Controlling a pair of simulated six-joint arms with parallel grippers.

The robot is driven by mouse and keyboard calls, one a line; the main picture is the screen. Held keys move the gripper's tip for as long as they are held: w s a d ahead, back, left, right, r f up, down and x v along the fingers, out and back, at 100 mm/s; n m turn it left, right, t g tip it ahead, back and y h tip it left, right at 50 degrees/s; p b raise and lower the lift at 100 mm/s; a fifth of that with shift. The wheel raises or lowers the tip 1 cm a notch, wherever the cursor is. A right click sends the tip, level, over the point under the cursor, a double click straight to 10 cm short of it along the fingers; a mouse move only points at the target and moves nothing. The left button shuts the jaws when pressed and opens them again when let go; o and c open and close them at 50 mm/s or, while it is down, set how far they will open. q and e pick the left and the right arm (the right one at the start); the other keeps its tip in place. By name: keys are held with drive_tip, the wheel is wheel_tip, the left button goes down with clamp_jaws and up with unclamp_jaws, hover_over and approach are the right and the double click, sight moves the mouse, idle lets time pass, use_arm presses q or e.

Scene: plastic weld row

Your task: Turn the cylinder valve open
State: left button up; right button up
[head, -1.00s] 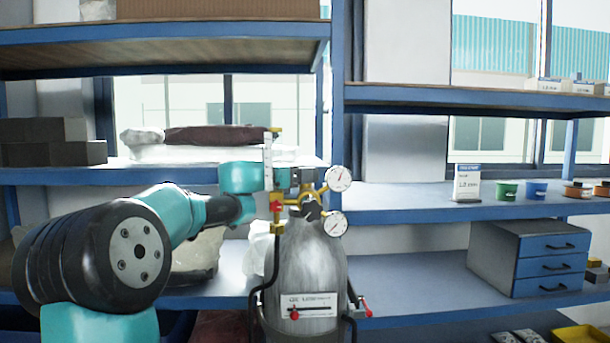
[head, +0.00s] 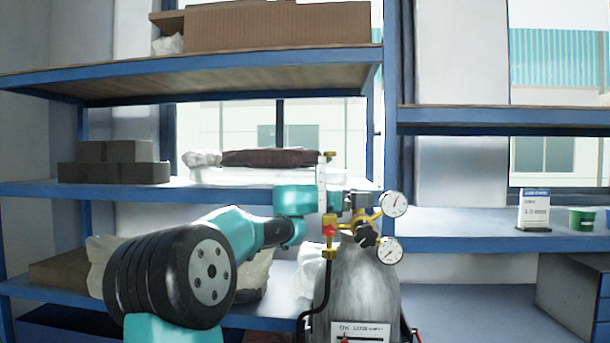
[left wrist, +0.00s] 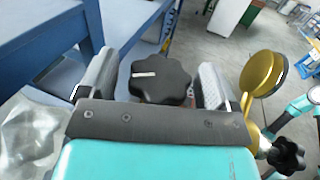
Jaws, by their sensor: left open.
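The grey gas cylinder (head: 358,290) stands upright in front of the shelf in the head view. A brass regulator (head: 364,215) with two round gauges sits at its top, with a black knob (head: 367,236) on it. My left gripper (head: 352,203) is at the cylinder's top, partly hidden by the fittings. In the left wrist view my left gripper (left wrist: 154,72) is open, one finger on each side of a black lobed valve knob (left wrist: 160,80) with a white mark. I cannot tell whether the fingers touch it. Another black knob (left wrist: 287,157) shows at lower right. My right gripper is not in view.
Blue shelves hold dark blocks (head: 113,163), a cardboard box (head: 278,27), a folded dark red cloth (head: 270,157), a small sign (head: 534,210) and a green tub (head: 582,219). A gold-backed gauge (left wrist: 262,73) is close to the right finger.

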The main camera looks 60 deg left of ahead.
use_arm(q)
drive_tip(key=shift+a+m+h, duration=0.1)
drive_tip(key=shift+m+h, duration=0.3)
drive_tip(key=shift+h, duration=0.1)
drive_tip(key=r+v, duration=0.1)
drive_tip(key=v, duration=1.6)
wheel_tip(320, 180, up, 7)
drive_tip(key=a+m+g, duration=0.1)
drive_tip(key=a+g, duration=0.1)
drive_tip(key=g, duration=0.2)
drive_tip(key=shift+r+g+y, duration=0.2)
drive_tip(key=shift+g+y, duration=0.1)
drive_tip(key=shift+g, duration=0.1)
wheel_tip(320, 180, down, 8)
drive_tip(key=t+h, duration=0.1)
drive_tip(key=t, duration=0.3)
drive_tip(key=shift+d+r+h, duration=0.15)
drive_tip(key=shift+d+h, duration=0.15)
drive_tip(key=shift+d, duration=0.1)
